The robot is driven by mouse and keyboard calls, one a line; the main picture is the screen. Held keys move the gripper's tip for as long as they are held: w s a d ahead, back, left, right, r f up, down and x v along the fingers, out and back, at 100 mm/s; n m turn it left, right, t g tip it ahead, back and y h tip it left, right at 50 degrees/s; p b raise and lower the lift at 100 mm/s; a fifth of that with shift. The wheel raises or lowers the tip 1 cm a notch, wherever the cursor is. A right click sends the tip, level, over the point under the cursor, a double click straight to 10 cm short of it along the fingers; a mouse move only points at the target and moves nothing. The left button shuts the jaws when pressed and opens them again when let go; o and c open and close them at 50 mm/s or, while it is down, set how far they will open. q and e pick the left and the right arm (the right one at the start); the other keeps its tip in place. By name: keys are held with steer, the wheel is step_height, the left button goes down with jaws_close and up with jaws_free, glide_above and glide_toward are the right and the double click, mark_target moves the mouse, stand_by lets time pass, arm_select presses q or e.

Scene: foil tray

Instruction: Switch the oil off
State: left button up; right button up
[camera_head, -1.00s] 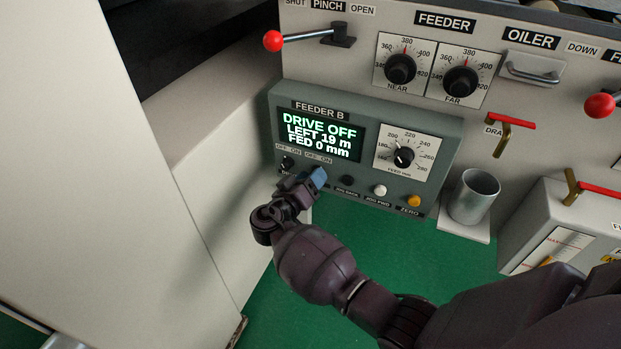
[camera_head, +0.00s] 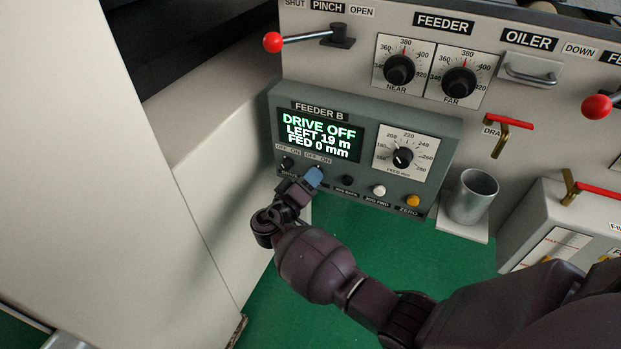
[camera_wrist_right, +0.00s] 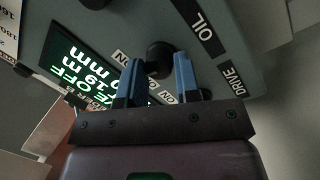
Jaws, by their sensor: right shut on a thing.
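The grey-green FEEDER B box (camera_head: 448,135) carries a row of small controls along its lower front. My right gripper (camera_head: 314,176) has its blue fingers at the second OFF/ON switch from the left and hides that switch in the head view. In the right wrist view the fingers (camera_wrist_right: 158,68) stand on either side of a black knob (camera_wrist_right: 159,52), close to the OIL label (camera_wrist_right: 198,22). The gripper is shut on this oil knob. Which way the knob points cannot be made out. My left gripper is out of view.
The display (camera_head: 318,136) reads DRIVE OFF, LEFT 19 m, FED 0 mm. The drive knob (camera_head: 287,163) is close on the left; a black button (camera_head: 347,181), white button (camera_head: 379,190) and orange button (camera_head: 413,201) are on the right. A metal cup (camera_head: 472,198) stands farther right.

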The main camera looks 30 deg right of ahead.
arm_select(q)
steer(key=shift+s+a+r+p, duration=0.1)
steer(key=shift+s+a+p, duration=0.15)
steer(key=shift+p, duration=0.4)
arm_select(e)
steer(key=n, duration=0.4)
steer(key=n+t, duration=0.1)
steer(key=n, duration=0.3)
steer(key=shift+s+f+n+t, duration=0.1)
steer(key=shift+n+t, duration=0.2)
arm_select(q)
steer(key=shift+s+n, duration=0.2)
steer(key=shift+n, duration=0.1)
arm_select(e)
steer(key=shift+n, duration=0.3)
steer(key=o, duration=0.9)
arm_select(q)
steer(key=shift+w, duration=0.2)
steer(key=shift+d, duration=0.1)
